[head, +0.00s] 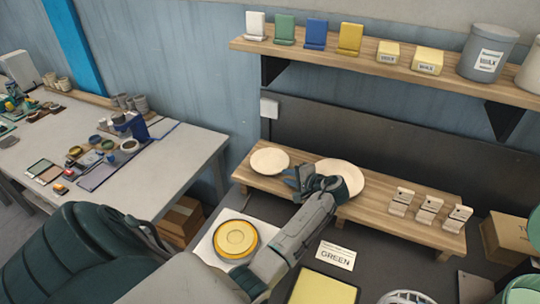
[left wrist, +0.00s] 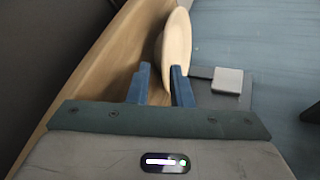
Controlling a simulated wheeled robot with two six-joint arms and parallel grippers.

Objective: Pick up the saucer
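The pale cream saucer (head: 270,161) lies at the left end of a wooden riser. A larger cream plate (head: 346,172) lies to its right, partly hidden by my left gripper (head: 291,178). My left gripper is at the riser, just right of the saucer, with its blue fingers toward it. In the left wrist view, the saucer (left wrist: 176,42) shows nearly edge-on beyond the parted fingers (left wrist: 160,84). One fingertip overlaps the saucer's near edge in that view; I cannot tell whether they touch. My right gripper is out of view.
Several wooden stands (head: 430,208) occupy the riser's right end. A shelf (head: 400,72) with jars and blocks hangs above. A cluttered table (head: 180,160) stands left.

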